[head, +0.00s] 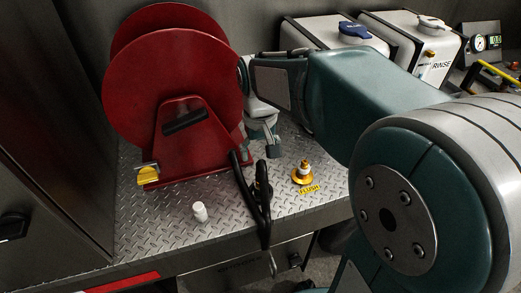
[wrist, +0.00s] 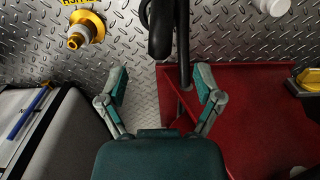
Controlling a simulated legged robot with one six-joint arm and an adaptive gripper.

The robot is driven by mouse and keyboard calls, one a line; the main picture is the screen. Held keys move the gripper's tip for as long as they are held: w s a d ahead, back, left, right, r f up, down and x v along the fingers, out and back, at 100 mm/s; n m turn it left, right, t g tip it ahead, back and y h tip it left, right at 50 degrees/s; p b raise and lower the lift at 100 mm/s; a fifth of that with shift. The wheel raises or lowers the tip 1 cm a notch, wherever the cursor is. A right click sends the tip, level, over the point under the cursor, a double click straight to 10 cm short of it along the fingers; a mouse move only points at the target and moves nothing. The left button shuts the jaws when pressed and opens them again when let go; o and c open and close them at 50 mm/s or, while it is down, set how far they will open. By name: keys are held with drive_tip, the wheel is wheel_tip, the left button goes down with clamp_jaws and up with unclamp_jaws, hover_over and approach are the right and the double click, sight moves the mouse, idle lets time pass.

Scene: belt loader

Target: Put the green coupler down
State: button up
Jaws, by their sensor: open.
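I make out no green coupler in either view. My gripper (wrist: 160,85) is open, with nothing between its two teal-padded fingers. In the head view my gripper (head: 266,138) is above the metal deck, just right of the red reel (head: 165,85), and partly hidden by my arm. A black hose (head: 248,185) runs from the reel across the deck and over its front edge, where a metallic tip (head: 271,266) hangs. In the wrist view the hose (wrist: 182,60) lies beyond the fingertips.
A brass fitting (head: 303,174) stands on the deck by a yellow FLUSH label (head: 310,188). A small white cylinder (head: 200,212) stands near the front. White containers (head: 335,50) stand at the back right. The diamond-plate deck (head: 160,225) has bare room front left.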

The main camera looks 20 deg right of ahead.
drive_tip(key=shift+s+r, duration=0.2)
drive_tip(key=shift+r, duration=0.15)
drive_tip(key=s+r+t, duration=0.3)
drive_tip(key=s+t, duration=0.2)
drive_tip(key=s, duration=0.9)
drive_tip(key=shift+r+t, duration=0.2)
drive_tip(key=shift+t, duration=0.1)
drive_tip(key=shift+d, duration=0.1)
idle(0.4)
